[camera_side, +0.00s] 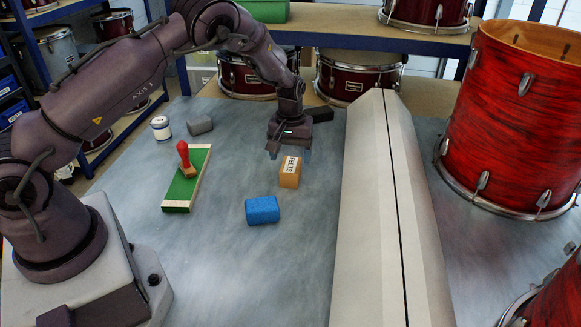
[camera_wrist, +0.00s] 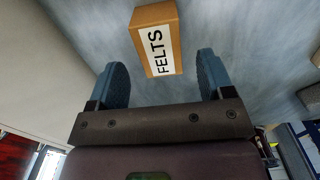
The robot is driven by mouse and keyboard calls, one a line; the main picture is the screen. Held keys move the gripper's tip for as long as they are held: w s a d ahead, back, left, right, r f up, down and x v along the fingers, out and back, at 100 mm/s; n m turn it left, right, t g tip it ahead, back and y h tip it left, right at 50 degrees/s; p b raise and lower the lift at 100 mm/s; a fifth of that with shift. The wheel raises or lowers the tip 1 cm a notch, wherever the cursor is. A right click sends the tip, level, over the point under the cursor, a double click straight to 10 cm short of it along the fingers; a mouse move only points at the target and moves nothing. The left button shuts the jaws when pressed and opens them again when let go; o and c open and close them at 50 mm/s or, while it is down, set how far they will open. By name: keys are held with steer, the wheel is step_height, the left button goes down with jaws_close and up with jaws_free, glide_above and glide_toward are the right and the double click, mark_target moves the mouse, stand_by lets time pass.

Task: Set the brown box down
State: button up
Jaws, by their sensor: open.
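The brown box (camera_side: 289,172) with a white FELTS label stands on the grey bench top, just in front of and below my gripper (camera_side: 290,152) in the side view. In the wrist view the brown box (camera_wrist: 157,38) lies beyond the tips of my two blue fingers (camera_wrist: 160,80), which are spread wide with nothing between them. The box looks apart from both fingers. My gripper is open and points down close over the bench.
A long grey ridged piece (camera_side: 378,220) runs along the right. A green board (camera_side: 187,180) with a red-handled stamp (camera_side: 184,157), a jar (camera_side: 161,128) and a grey block (camera_side: 199,125) are left. A red drum (camera_side: 515,110) stands right.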

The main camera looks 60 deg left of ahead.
step_height(320, 180, up, 7)
step_height(320, 180, up, 8)
steer(key=m+t, duration=0.1)
glide_above(290, 165)
steer(key=s+d, duration=0.2)
steer(key=s, duration=0.1)
steer(key=s+d+r+m+t+h, duration=0.15)
steer(key=s+d+r, duration=0.25)
steer(key=s+r, duration=0.45)
steer(key=s+d+r+m+t, duration=0.1)
steer(key=s+d+r+m, duration=0.1)
steer(key=s, duration=0.6)
steer(key=s+d+r+m+t+y, duration=0.1)
steer(key=s+d+r+m+t, duration=0.1)
steer(key=s, duration=0.6)
steer(key=shift+s+r+m, duration=0.2)
steer(key=shift+r+m, duration=0.6)
steer(key=shift+m, duration=0.45)
steer(key=shift+d+y, duration=0.1)
steer(key=shift+y, duration=0.15)
